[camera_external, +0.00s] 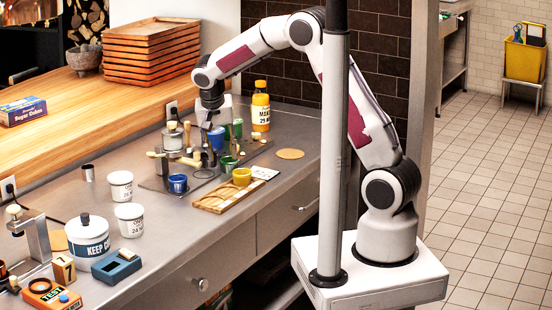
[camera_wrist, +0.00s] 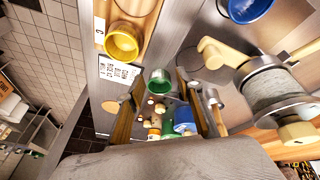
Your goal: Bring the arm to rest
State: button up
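My gripper (camera_external: 208,148) hangs low over the steel counter (camera_external: 150,245) among the cups and a metal fixture, with my arm reaching left from its base. In the wrist view my gripper (camera_wrist: 161,82) shows two fingers spread apart, with no object clearly held. A green cup (camera_wrist: 158,80) appears in the gap between the fingers; whether it is between them or beyond them I cannot tell. The green cup (camera_external: 228,163) stands just right of the gripper in the external view. The fingertips are partly hidden there.
A blue cup (camera_external: 178,183) and the metal fixture (camera_external: 172,138) stand close left. A yellow cup (camera_external: 242,177) sits on a wooden tray (camera_external: 212,202). A mustard bottle (camera_external: 261,108) stands behind.

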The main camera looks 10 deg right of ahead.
jog(key=s+d+n, duration=0.2)
jog(key=s, duration=0.1)
jog(key=s+d+n+g, duration=0.1)
jog(key=shift+s+d+f, duration=0.15)
jog(key=shift+s+d, duration=0.2)
jog(key=shift+s, duration=0.05)
jog(key=s+d+r+t, duration=0.1)
jog(key=s+d+r, duration=0.3)
jog(key=d, duration=0.5)
jog(key=s+d+r+t+y, duration=0.1)
jog(key=s+d+r, duration=0.3)
jog(key=s+d, duration=0.5)
jog(key=s+d+r+t+y, duration=0.1)
jog(key=s+d+r, duration=0.3)
jog(key=d, duration=0.5)
jog(key=shift+s+r+m, duration=0.15)
jog(key=shift+s+m, duration=0.25)
jog(key=shift+s, duration=1)
dwell(1.1)
